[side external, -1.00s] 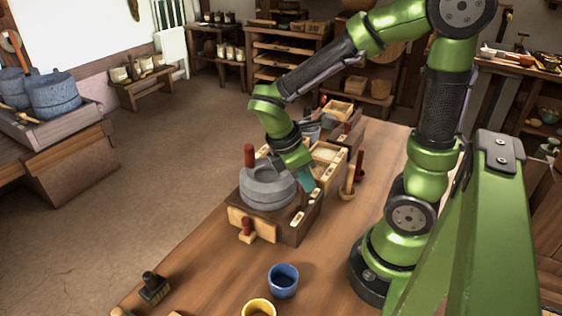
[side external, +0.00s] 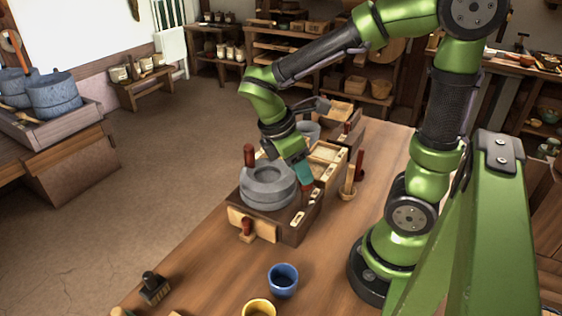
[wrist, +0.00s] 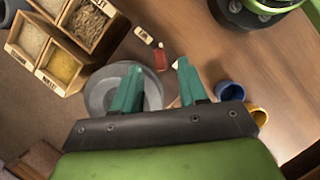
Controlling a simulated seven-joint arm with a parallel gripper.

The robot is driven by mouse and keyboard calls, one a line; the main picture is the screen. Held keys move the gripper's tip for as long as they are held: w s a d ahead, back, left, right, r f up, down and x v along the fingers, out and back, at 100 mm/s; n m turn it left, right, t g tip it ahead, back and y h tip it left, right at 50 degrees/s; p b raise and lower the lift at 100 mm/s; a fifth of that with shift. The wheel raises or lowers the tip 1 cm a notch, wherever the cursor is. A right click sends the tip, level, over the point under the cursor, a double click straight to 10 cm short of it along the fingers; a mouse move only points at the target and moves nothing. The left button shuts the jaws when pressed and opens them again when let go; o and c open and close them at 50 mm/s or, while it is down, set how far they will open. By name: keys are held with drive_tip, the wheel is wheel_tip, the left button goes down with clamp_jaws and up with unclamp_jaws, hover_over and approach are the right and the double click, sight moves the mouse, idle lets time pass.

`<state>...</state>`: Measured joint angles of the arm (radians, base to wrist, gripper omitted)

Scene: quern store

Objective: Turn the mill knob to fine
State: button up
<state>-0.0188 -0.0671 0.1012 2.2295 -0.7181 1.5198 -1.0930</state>
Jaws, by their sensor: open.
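The mill is a round grey millstone (side external: 268,184) on a dark wooden box, with an upright red handle (side external: 249,155) at its far left. The millstone also shows in the wrist view (wrist: 98,92), partly behind a finger. A small red-brown piece (wrist: 160,57), seemingly the mill knob, stands beside the stone next to a pale label plate (wrist: 143,36). My gripper (side external: 305,176) is at the box's right side, fingers pointing down. In the wrist view my gripper (wrist: 159,66) is open, the red-brown piece appearing between its teal fingertips. I cannot tell their height gap or the knob's setting.
Grain bins (wrist: 65,62) stand beyond the mill. A wooden pestle-like tool (side external: 349,182) stands to its right. A blue cup (side external: 283,281), a yellow cup (side external: 259,307) and a brush (side external: 154,288) are at the table's front.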

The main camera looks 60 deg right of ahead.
drive_tip(key=v, duration=1.3)
drive_tip(key=shift+r, duration=0.15)
drive_tip(key=shift+w+a, duration=0.1)
drive_tip(key=s+f+m+t+y, duration=0.1)
drive_tip(key=m+t, duration=0.2)
drive_tip(key=m, duration=0.1)
drive_tip(key=a+f+m+t+y, duration=0.1)
drive_tip(key=m+t+y, duration=0.1)
drive_tip(key=m, duration=0.3)
drive_tip(key=s+f+m+t+y, duration=0.1)
drive_tip(key=f+m+t+y, duration=0.1)
drive_tip(key=m+t, duration=0.3)
drive_tip(key=shift+s+a, duration=0.3)
drive_tip(key=shift+a, duration=0.1)
